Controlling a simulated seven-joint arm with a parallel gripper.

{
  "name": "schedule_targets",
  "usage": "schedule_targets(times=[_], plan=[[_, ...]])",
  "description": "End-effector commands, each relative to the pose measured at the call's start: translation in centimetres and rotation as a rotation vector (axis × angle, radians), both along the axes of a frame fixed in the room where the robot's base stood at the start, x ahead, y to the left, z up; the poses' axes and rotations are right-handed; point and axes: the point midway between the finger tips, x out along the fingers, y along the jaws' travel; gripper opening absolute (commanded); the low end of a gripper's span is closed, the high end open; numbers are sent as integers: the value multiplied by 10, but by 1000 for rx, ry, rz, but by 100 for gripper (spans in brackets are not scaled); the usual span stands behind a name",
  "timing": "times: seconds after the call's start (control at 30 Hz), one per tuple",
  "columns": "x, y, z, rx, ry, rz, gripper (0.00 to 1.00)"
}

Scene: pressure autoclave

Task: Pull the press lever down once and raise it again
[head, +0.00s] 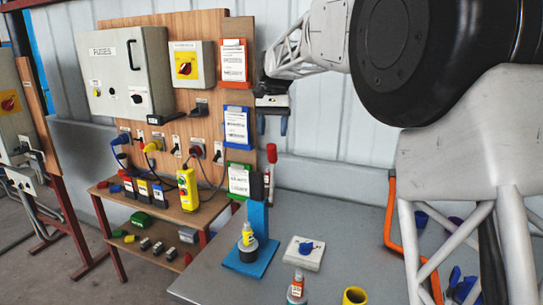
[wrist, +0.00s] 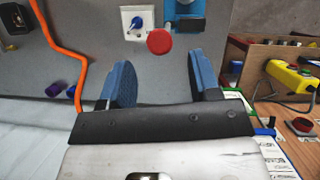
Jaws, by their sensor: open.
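The blue press (head: 256,232) stands on the grey bench in the head view, with a yellow-topped bottle at its base. Its lever stands upright and ends in a red knob (head: 271,153). My gripper (head: 272,128) is open and empty, with its blue fingers pointing down above the knob. In the wrist view the red knob (wrist: 160,40) shows just beyond the gap between the fingers of my gripper (wrist: 161,62), apart from both. Part of the blue press (wrist: 184,22) shows at the top edge; most of it is out of that view.
A white box with a blue knob (head: 303,258) sits right of the press. An orange hose (head: 390,235) lies to the right. A wooden panel (head: 210,110) with electrical boxes stands behind left.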

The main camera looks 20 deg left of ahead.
Motion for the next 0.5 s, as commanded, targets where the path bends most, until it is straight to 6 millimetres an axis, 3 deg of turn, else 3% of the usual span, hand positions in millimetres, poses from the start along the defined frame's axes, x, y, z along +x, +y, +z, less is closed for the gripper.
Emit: schedule_targets(times=[0.5], plan=[[-3,-1,-7,0,-1,0,57]])
